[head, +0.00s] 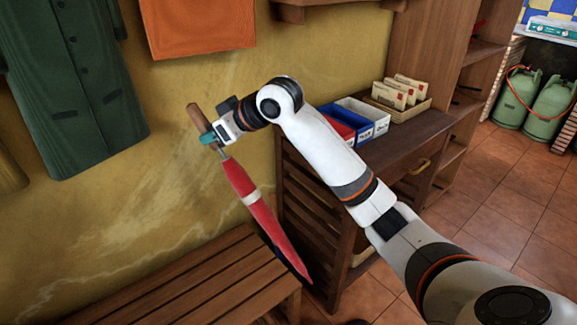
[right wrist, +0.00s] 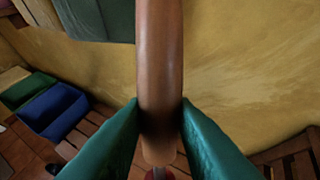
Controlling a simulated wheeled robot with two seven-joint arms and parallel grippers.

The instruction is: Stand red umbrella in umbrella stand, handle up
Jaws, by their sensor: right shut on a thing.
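The red umbrella (head: 257,205) is furled, with a pale band around it and a brown wooden handle (head: 198,117) at its upper end. It hangs tilted, handle up and to the left, tip down and to the right. My right gripper (head: 211,137) is shut on the umbrella near its handle. In the right wrist view the green fingers (right wrist: 160,135) press on both sides of the brown handle (right wrist: 160,60). The tip is in the air between the bench and the cabinet as seen in the head view. I cannot make out an umbrella stand. My left gripper is not in view.
A slatted wooden bench (head: 175,283) stands at lower left. A wooden cabinet (head: 385,165) with slatted side stands right of the umbrella, bearing blue and red boxes (head: 362,117). A dark coat (head: 70,85) and an orange cloth (head: 200,25) hang on the wall. Green gas bottles (head: 552,105) stand at far right.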

